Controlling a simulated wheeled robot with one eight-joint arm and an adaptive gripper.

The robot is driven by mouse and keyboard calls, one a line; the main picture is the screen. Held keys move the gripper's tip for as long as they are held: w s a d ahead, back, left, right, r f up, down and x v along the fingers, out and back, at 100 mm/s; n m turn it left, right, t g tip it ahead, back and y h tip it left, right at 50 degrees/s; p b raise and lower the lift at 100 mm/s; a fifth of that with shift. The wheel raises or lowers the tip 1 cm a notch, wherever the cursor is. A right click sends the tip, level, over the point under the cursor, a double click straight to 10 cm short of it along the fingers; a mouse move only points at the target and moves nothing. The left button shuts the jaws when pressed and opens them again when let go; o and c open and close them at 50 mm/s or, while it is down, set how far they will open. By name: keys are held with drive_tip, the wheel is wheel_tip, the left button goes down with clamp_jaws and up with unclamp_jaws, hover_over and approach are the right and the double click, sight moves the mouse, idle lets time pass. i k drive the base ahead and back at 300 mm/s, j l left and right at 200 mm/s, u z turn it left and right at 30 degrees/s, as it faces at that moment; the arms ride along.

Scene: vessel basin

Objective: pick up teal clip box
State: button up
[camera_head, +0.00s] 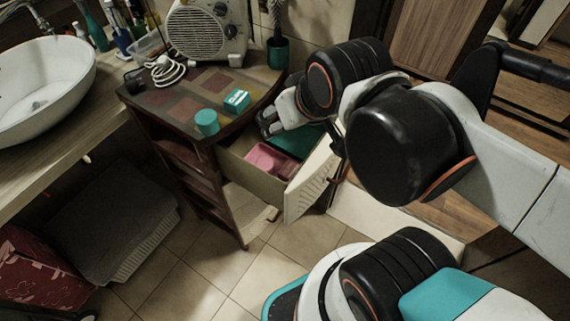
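A small teal box (237,100) with pale marking on its top sits on the dark patterned top of a small cabinet, near its front right side. I take it to be the clip box. My gripper (266,124) is to its right and a little nearer the camera, over the back of the open drawer by the cabinet's edge. It appears apart from the box. The dark fingers are small and partly hidden by my wrist, so I cannot tell how far they are open.
A teal cylinder (206,122) stands left of the box. The open drawer (243,179) holds pink and teal things. A white heater (208,30), a coiled white cable (166,71) and a dark teal cup (278,52) are behind. A white basin (42,75) is at left.

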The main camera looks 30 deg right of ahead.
sight(235, 102)
drive_tip(key=j+u, duration=0.1)
drive_tip(key=j, duration=0.6)
drive_tip(key=i+j+u, duration=0.15)
drive_tip(key=j, duration=0.5)
drive_tip(key=i+l+z, duration=0.15)
drive_tip(key=k+j+u, duration=0.15)
